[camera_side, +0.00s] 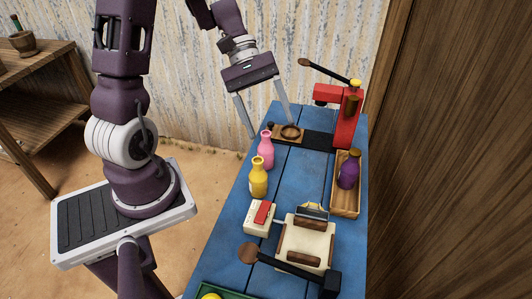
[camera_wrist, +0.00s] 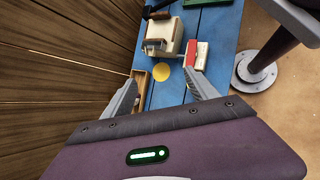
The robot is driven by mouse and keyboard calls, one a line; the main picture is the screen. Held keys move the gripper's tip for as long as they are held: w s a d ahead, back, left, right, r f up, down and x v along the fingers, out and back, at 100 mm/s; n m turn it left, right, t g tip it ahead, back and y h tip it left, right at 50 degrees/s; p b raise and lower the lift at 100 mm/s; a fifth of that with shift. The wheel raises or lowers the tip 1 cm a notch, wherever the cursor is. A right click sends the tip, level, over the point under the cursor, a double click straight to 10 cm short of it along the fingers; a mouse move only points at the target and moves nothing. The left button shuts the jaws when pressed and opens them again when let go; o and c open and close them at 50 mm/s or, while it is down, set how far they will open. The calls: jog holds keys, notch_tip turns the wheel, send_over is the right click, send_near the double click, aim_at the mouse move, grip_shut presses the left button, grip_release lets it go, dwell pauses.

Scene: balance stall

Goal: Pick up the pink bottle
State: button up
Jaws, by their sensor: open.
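The pink bottle (camera_side: 266,153) stands upright on the blue table near its left edge, just behind the yellow bottle (camera_side: 258,184) in the side view. My gripper (camera_side: 270,130) is open and empty, pointing down. In the wrist view the fingers (camera_wrist: 160,77) are spread apart, and no pink bottle shows. A round yellow shape (camera_wrist: 162,73) appears between them there; I cannot tell what it is.
A wooden tray (camera_side: 337,203) holds a purple bottle (camera_side: 349,173) at right. A red press (camera_side: 346,122) with a lever stands at the back beside a wooden ring board (camera_side: 289,133). A red-and-white box (camera_side: 260,217) and a cream device (camera_side: 304,248) stand in front. The table's middle is clear.

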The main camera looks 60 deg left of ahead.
aim_at(273, 158)
jog(key=a+f+n+t+h, duration=0.1)
jog(key=a+f+n, duration=0.1)
jog(key=f, duration=0.1)
jog(key=w+a+f+n+t+h, duration=0.1)
jog(key=a+f+n, duration=0.1)
jog(key=f, duration=0.1)
jog(key=w+a+f+n+t+h, duration=0.1)
jog(key=a+f+n, duration=0.2)
jog(key=shift+t, duration=0.3)
jog(key=a+f+n+t, duration=0.1)
jog(key=f, duration=0.1)
jog(key=a+f+n+t, duration=0.1)
jog(key=f+n, duration=0.1)
jog(key=a+f+n+t, duration=0.1)
jog(key=f, duration=0.1)
jog(key=shift+s+a+f+n, duration=0.25)
jog(key=shift+n, duration=0.15)
jog(key=shift+w+d+f, duration=0.15)
jog(key=shift+d+f, duration=0.05)
jog(key=shift+f, duration=0.1)
jog(key=x, duration=0.6)
jog(key=shift+w+f, duration=0.15)
grip_shut()
